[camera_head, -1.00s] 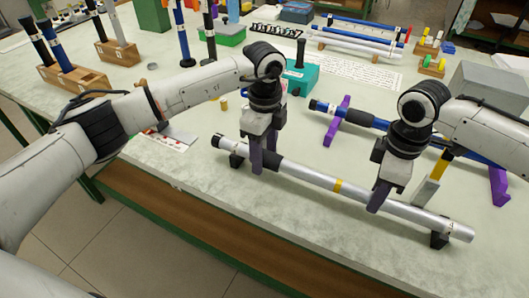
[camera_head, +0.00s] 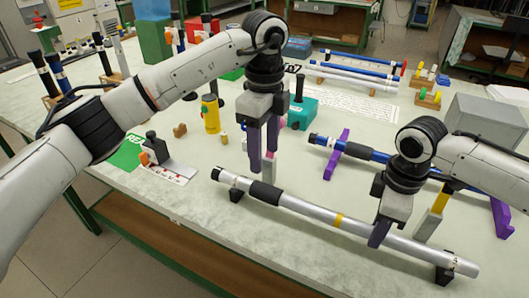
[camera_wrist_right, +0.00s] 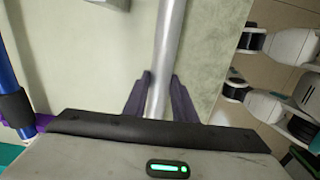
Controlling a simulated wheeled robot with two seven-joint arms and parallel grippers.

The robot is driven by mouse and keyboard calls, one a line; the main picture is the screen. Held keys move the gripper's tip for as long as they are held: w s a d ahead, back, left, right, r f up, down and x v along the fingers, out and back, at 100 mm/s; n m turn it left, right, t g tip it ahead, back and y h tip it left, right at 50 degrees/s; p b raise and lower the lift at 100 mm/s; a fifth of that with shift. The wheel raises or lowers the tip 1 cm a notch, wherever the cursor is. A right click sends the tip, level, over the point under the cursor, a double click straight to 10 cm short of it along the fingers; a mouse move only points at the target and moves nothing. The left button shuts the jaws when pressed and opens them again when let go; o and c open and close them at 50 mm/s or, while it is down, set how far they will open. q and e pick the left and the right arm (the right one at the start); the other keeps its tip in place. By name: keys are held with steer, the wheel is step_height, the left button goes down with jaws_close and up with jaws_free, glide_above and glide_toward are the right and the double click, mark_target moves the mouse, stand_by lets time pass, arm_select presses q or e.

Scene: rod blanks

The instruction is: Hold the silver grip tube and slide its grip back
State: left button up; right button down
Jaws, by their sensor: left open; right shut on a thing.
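The silver grip tube (camera_head: 305,207) lies across black supports (camera_head: 237,194) near the front table edge. Its black grip (camera_head: 265,192) sits near the left end, just right of the left support, and a yellow band (camera_head: 339,220) marks the tube further right. My left gripper (camera_head: 263,160) is open and empty, fingers pointing down above the grip and clear of it. My right gripper (camera_head: 380,234) is shut on the tube between the yellow band and the right support. The right wrist view shows its purple fingers on both sides of the bare tube (camera_wrist_right: 167,45).
A second, blue tube (camera_head: 375,155) on purple stands lies behind, with a grey box (camera_head: 480,125) at right. A yellow cylinder (camera_head: 210,114), a teal box (camera_head: 302,110) and a small black-and-orange device (camera_head: 155,150) stand behind and left.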

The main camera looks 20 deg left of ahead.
steer(key=c, duration=1.4)
jaws_free()
